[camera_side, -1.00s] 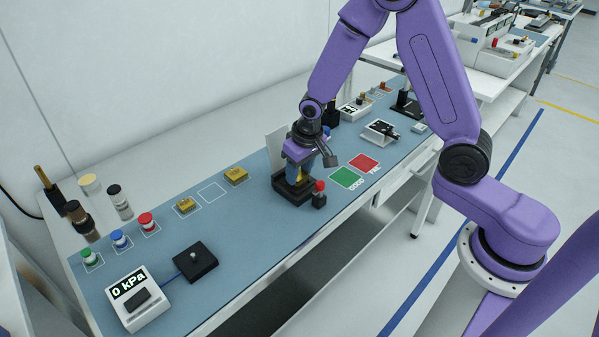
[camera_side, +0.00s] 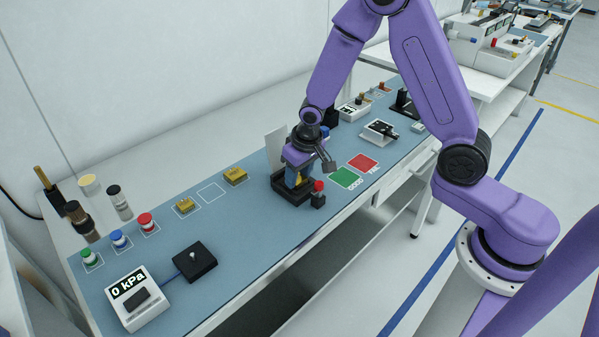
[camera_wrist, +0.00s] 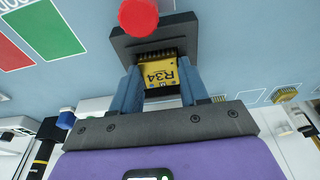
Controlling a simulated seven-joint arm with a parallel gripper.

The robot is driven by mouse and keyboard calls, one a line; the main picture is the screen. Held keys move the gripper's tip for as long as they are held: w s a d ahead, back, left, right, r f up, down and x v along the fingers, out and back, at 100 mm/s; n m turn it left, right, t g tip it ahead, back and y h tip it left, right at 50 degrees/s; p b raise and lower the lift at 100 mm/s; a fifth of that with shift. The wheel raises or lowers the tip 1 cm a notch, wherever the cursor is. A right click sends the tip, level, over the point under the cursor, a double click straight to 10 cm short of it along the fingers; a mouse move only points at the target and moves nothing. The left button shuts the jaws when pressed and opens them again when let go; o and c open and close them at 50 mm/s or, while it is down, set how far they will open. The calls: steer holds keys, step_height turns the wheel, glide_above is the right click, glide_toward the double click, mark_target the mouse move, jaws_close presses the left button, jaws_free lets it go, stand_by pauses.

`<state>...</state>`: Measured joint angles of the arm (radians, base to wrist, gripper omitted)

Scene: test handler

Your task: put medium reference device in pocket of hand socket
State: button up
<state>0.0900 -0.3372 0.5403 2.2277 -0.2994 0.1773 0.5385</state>
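The medium reference device (camera_wrist: 160,75), a gold block marked R34 with a row of dark contacts, is between the blue fingers of my gripper (camera_wrist: 160,80). The fingers touch or nearly touch its two sides, and my gripper appears shut on it. The hand socket (camera_side: 279,194) is a black block with a red-knobbed lever; it also shows in the wrist view (camera_wrist: 122,42). My gripper (camera_side: 298,180) is down over the socket. The device's far end lies over the socket's middle; whether it is seated in the pocket cannot be told, as the gripper hides it.
Two other gold devices (camera_side: 187,205) (camera_side: 235,176) lie on the mat beside an empty outlined square (camera_side: 211,192). A red knob (camera_side: 319,186) stands at the socket's front. Green (camera_side: 346,178) and red (camera_side: 364,163) pads lie to the right. A pale panel (camera_side: 275,145) stands behind the socket.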

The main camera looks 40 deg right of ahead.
mark_target(305, 188)
steer(key=shift+f, duration=0.1)
steer(key=v, duration=1.3)
steer(key=s+n, duration=0.4)
steer(key=s, duration=0.5)
steer(key=s+r+n+g, duration=0.1)
steer(key=s+n, duration=0.3)
steer(key=s, duration=0.5)
steer(key=s+r+n+g, duration=0.1)
steer(key=s+n, duration=0.3)
steer(key=s, duration=0.5)
steer(key=shift+d+r+n, duration=0.2)
steer(key=shift+d+n, duration=0.1)
steer(key=shift+d, duration=0.05)
